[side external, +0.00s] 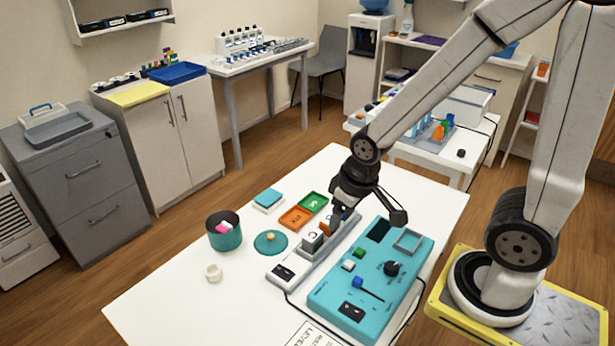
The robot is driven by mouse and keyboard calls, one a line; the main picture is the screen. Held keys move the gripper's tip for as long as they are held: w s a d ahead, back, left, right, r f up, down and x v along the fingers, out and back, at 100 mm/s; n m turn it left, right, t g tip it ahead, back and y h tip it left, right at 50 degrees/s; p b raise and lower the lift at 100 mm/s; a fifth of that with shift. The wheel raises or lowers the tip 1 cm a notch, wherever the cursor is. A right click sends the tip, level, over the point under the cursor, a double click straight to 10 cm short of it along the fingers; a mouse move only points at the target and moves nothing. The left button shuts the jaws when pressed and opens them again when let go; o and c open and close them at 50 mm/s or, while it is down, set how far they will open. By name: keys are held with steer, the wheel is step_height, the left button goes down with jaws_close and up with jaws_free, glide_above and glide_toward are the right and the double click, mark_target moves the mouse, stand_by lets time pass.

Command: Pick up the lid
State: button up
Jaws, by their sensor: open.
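The lid (270,243) is a round teal disc with a small tan knob on top. It lies flat on the white table, right of a teal pot (226,241). The pot is open at the top, dark inside, with pink and white items in it. My gripper (343,212) is black and open. It is to the right of the lid and apart from it, low over the far end of a grey device with upright blocks. The fingertips are small and partly lost against this device, so I cannot tell whether they touch it.
The grey device (283,272) and a teal control panel (325,293) with knobs and a lever fill the table's right side. Green (314,202) and orange (294,218) trays lie behind the lid. A white ring (213,272) lies in front of the pot. The table's front left is clear.

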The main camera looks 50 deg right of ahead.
steer(key=n+g, duration=0.2)
steer(key=n, duration=0.7)
glide_toward(270, 235)
steer(key=shift+s+f, duration=0.15)
steer(key=shift+f, duration=0.05)
steer(key=shift+w+f+g, duration=0.3)
steer(key=shift+w+f, duration=0.05)
steer(key=shift+f, duration=0.1)
steer(key=shift+f, duration=0.1)
steer(key=shift+f, duration=1.2)
